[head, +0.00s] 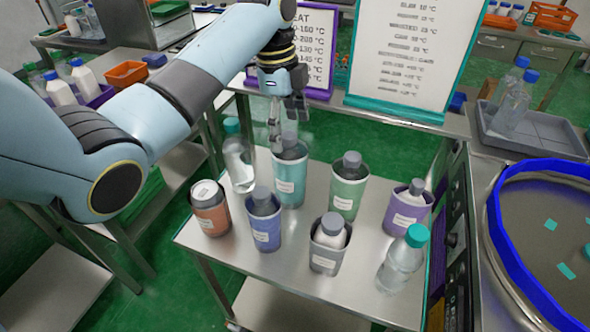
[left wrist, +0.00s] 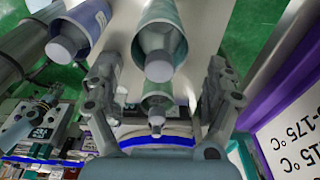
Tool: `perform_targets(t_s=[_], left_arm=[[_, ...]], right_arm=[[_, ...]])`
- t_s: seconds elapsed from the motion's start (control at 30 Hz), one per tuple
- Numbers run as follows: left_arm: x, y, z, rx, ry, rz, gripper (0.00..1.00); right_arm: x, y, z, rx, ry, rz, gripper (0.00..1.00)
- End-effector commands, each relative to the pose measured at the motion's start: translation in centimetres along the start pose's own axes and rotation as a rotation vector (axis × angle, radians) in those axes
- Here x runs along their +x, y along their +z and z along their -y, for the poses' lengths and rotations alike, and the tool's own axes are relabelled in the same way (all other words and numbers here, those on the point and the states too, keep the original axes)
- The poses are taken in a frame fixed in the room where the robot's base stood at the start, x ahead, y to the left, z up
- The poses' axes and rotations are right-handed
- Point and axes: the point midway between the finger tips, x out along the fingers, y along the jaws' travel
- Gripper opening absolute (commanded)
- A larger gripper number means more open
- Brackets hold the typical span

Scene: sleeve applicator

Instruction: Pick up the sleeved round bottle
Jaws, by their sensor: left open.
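Several bottles in coloured sleeves stand upright on a steel cart (head: 300,262). They include a teal-sleeved bottle (head: 291,186), a green-sleeved one (head: 347,194), a blue-violet one (head: 263,232), a grey one (head: 326,257) and a purple one (head: 405,212). I cannot tell which one the task means. My left gripper (head: 287,118) is open, pointing down just above the teal-sleeved bottle's cap, holding nothing. In the left wrist view, my open left gripper (left wrist: 160,95) has its fingers either side of a small green-sleeved bottle (left wrist: 157,104); a larger sleeved bottle (left wrist: 160,38) is above it. My right gripper is not in view.
An orange-sleeved container (head: 211,216) and two unsleeved clear bottles with teal caps, one back left (head: 238,165) and one front right (head: 401,264), share the cart. Sign boards (head: 408,50) stand behind. A blue-rimmed round table (head: 497,220) is at right.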

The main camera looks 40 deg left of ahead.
Motion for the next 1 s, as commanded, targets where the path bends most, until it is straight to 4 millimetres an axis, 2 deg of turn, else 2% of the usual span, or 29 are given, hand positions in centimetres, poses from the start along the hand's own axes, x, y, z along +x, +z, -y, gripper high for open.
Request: perform_targets(t_s=[0.1, 0.27, 0.6, 0.87, 1.0], left_arm=[[2.0, 0.0, 0.0, -0.001, 0.002, -0.001, 0.87], [3.3, 0.0, 0.0, -0.001, 0.001, 0.0, 0.87], [7.9, 0.1, 0.2, -0.001, 0.001, 0.0, 0.87], [8.4, 0.1, 0.2, -0.001, -0.002, 0.0, 0.87], [8.4, 0.1, 0.2, -0.001, -0.001, 0.0, 0.71]], right_arm=[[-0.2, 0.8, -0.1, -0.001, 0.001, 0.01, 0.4], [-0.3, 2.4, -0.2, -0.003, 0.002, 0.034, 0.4], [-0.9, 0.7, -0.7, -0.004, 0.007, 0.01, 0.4], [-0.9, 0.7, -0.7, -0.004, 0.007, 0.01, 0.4], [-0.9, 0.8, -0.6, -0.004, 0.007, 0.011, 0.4]])
